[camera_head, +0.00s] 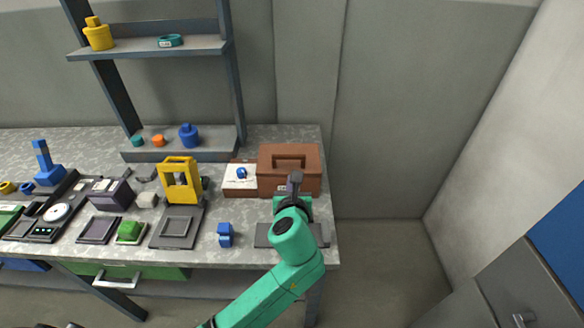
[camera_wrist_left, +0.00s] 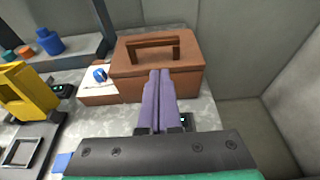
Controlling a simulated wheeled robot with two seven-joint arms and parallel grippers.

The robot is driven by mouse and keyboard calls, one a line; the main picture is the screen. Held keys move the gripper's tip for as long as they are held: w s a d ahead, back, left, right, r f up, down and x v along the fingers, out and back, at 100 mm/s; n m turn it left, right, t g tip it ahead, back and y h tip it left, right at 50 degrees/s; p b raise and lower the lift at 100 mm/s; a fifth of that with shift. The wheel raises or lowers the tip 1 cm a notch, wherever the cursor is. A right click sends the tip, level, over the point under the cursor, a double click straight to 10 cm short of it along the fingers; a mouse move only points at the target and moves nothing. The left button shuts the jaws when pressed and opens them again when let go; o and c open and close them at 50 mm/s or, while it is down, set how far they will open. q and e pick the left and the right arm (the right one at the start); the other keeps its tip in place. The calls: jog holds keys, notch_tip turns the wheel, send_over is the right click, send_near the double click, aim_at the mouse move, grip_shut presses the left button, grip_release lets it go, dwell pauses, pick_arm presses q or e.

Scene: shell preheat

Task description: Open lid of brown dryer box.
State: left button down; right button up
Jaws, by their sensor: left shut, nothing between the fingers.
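The brown dryer box (camera_head: 271,181) stands at the back right of the table, and its lid (camera_head: 268,154) with a raised bar handle (camera_head: 289,160) looks closed. In the left wrist view the box (camera_wrist_left: 190,82) is straight ahead, with the handle (camera_wrist_left: 150,42) on top. My left gripper (camera_head: 297,176) is at the front of the box, its purple fingers (camera_wrist_left: 160,74) pressed together and empty. The fingertips overlap the box's front near the lid edge; I cannot tell whether they touch it. The arm hides part of the front. My right gripper is not in view.
A lower section (camera_head: 240,179) with a white top and a blue piece (camera_head: 241,172) adjoins the box's left side. A yellow frame (camera_head: 180,180) stands further left. A blue part (camera_head: 225,235) and a flat grey plate (camera_head: 265,236) lie in front. The floor right of the table is clear.

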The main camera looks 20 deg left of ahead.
aim_at(292, 167)
pick_arm(q)
jog(key=x, duration=0.9)
jog(key=shift+w+a+f, duration=0.2)
jog(key=shift+r, duration=0.15)
